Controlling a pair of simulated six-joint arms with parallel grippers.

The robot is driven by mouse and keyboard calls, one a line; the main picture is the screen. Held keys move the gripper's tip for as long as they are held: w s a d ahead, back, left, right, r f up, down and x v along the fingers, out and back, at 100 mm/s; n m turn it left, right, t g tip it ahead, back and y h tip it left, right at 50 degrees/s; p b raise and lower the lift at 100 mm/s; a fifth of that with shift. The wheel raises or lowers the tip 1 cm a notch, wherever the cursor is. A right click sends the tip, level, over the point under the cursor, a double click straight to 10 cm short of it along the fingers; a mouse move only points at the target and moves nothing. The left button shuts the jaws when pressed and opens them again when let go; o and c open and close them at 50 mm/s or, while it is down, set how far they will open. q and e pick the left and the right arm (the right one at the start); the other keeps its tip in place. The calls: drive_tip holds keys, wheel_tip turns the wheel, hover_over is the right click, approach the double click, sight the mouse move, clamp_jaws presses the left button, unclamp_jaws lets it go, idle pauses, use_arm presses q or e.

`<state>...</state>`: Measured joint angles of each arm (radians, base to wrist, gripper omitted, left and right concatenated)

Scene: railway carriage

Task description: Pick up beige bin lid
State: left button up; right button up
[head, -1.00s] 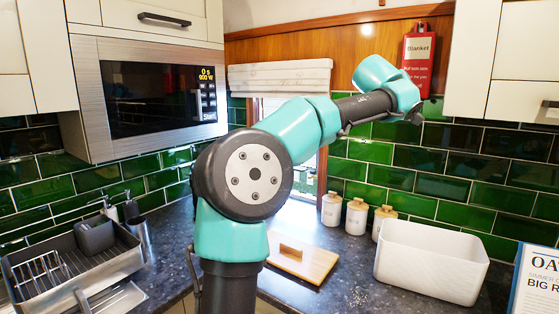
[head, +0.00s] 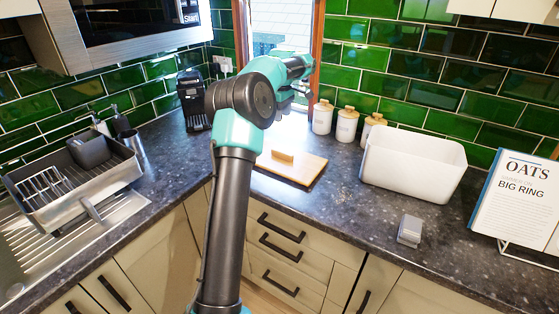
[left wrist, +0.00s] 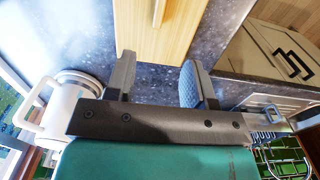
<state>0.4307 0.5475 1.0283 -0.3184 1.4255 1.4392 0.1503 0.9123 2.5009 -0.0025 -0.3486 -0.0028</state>
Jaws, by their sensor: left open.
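The beige wooden bin lid (head: 305,172) lies flat on the dark counter with its raised bar handle (head: 283,156) on top. It also shows at the top of the left wrist view (left wrist: 185,30), beyond the fingertips. My left gripper (head: 300,88) is above the counter, behind and above the lid in the head view. In the left wrist view its two grey fingers (left wrist: 158,80) are apart, with only counter between them, and the lid is not between them. My right gripper is not in view.
An open white bin (head: 412,170) stands right of the lid. Several canisters (head: 346,124) stand near the wall. A small grey object (head: 409,230) and a recipe book (head: 515,195) are at the right. A dish rack (head: 75,180) and black machine (head: 194,98) are left.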

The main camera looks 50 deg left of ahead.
use_arm(q)
drive_tip(key=shift+f, duration=0.1)
hover_over(282, 152)
wheel_tip(282, 152, down, 12)
drive_tip(key=shift+a+r, duration=0.1)
drive_tip(key=shift+a, duration=0.05)
idle(0.4)
drive_tip(key=shift+f, duration=0.2)
drive_tip(key=shift+d+f, duration=0.15)
drive_tip(key=shift+f, duration=1.15)
drive_tip(key=shift+d+f, duration=0.1)
drive_tip(key=shift+f, duration=1.15)
drive_tip(key=shift+c, duration=0.3)
clamp_jaws()
drive_tip(key=shift+r, duration=0.1)
